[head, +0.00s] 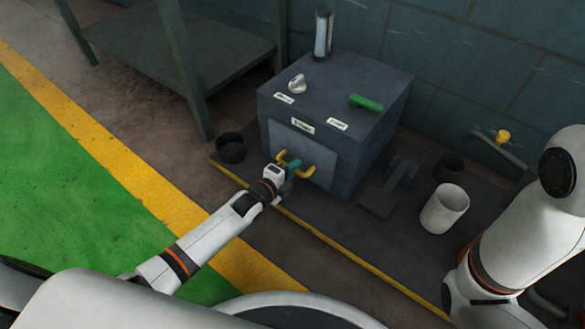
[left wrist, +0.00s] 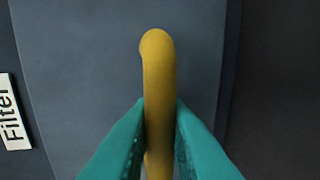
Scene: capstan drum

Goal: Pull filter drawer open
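The filter drawer (head: 291,145) is a grey front panel on a dark blue-grey box (head: 344,90); it looks flush with the box face. Its yellow handle (head: 306,171) sticks out from the panel and also fills the middle of the left wrist view (left wrist: 157,75). My left gripper (head: 288,173) is at the handle, with its teal fingers (left wrist: 160,135) on both sides of the bar and pressed close against it. A "Filter" label (left wrist: 12,115) shows at the left of the wrist view. My right gripper is out of view.
A green handle (head: 366,102), a white knob (head: 297,84) and a cylinder (head: 323,33) are on the box top. A dark ring (head: 231,148) lies left of it. A white cup (head: 444,208) stands at right.

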